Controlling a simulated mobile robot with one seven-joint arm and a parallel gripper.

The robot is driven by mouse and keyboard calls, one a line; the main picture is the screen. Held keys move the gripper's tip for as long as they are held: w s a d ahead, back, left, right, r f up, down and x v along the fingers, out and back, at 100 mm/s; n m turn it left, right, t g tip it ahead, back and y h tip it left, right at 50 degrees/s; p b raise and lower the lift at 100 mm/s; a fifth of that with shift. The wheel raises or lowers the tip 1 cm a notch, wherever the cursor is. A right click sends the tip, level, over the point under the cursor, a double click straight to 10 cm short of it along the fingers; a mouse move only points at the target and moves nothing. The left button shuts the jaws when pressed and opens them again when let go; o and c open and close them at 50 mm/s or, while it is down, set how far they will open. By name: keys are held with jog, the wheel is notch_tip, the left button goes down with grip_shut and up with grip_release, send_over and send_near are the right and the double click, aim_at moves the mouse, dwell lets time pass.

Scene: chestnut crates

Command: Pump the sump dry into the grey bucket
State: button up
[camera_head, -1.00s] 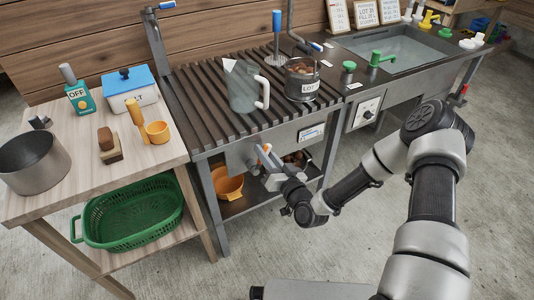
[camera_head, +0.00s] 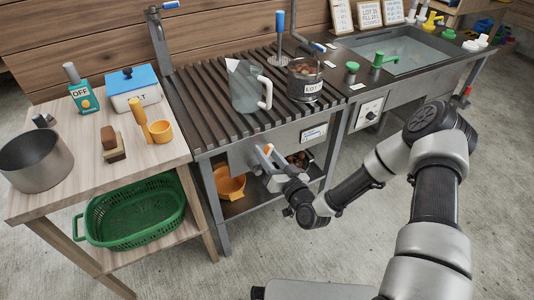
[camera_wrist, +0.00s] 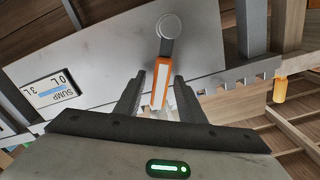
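The pump lever, an orange-and-white handle (camera_wrist: 161,85) on a round grey pivot, is on the front panel of the slatted bench. My gripper (camera_wrist: 157,92) has one finger on each side of it. A gap shows beside the lever, so the fingers look open around it. In the head view my gripper (camera_head: 272,158) is at this front panel, partly hidden. A sump label (camera_wrist: 55,90) sits left of the lever; its small upside-down text is hard to read. A grey round metal vessel (camera_head: 34,165) stands on the left table; I cannot tell whether it is the bucket.
A clear pitcher (camera_head: 245,85) and a chestnut container (camera_head: 305,85) stand on the slatted bench (camera_head: 205,110). A green basket (camera_head: 134,222) is under the left table. The floor at front is clear.

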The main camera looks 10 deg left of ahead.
jog(key=p+v, duration=0.1)
jog(key=v, duration=1.6)
jog(key=shift+p, duration=0.4)
jog(key=shift+d, duration=0.15)
